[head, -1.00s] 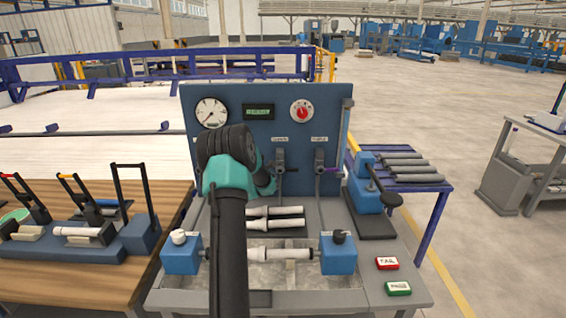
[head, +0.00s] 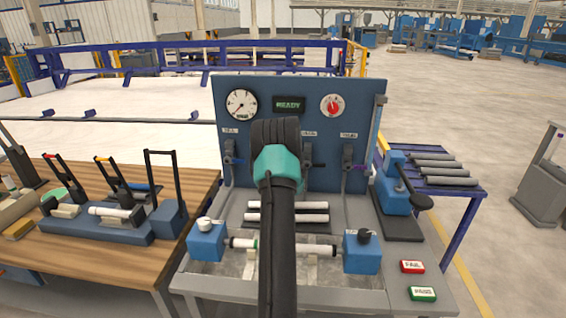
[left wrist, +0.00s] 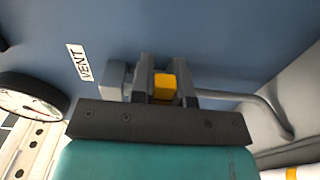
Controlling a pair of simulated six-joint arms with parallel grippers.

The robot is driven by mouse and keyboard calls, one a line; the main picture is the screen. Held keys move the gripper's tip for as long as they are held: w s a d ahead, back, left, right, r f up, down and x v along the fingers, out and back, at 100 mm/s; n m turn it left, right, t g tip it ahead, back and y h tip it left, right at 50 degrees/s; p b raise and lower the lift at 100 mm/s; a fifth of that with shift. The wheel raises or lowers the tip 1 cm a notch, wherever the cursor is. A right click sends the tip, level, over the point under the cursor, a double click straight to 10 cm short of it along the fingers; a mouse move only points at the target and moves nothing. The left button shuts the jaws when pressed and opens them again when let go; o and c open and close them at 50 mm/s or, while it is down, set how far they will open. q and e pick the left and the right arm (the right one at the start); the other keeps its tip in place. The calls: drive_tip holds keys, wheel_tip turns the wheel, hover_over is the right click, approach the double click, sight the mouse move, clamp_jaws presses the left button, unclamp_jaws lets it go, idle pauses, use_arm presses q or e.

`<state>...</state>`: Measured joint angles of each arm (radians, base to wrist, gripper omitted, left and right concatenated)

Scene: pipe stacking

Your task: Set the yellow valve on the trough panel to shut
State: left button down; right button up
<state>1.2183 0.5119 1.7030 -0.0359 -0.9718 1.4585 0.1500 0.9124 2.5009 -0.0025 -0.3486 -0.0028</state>
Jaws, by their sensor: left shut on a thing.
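In the left wrist view, my left gripper (left wrist: 163,70) is shut on the yellow handle of the valve (left wrist: 164,88). The valve's grey body sits against the blue panel beside a VENT label (left wrist: 78,62). A grey pipe (left wrist: 245,96) runs right from it and bends. In the head view, the blue trough panel (head: 330,180) stands upright. My left arm comes up from the bottom and hides my fingertips and the yellow valve. The handle's exact angle to the pipe is hard to tell. My right gripper is not in view.
The panel has a pressure gauge (head: 241,104), a READY display (head: 289,104) and a red knob (head: 333,105). White pipes (head: 313,218) lie below.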

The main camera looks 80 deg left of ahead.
use_arm(q)
drive_tip(key=c, duration=1.1)
unclamp_jaws()
drive_tip(key=v, duration=1.7)
drive_tip(key=shift+d, duration=0.2)
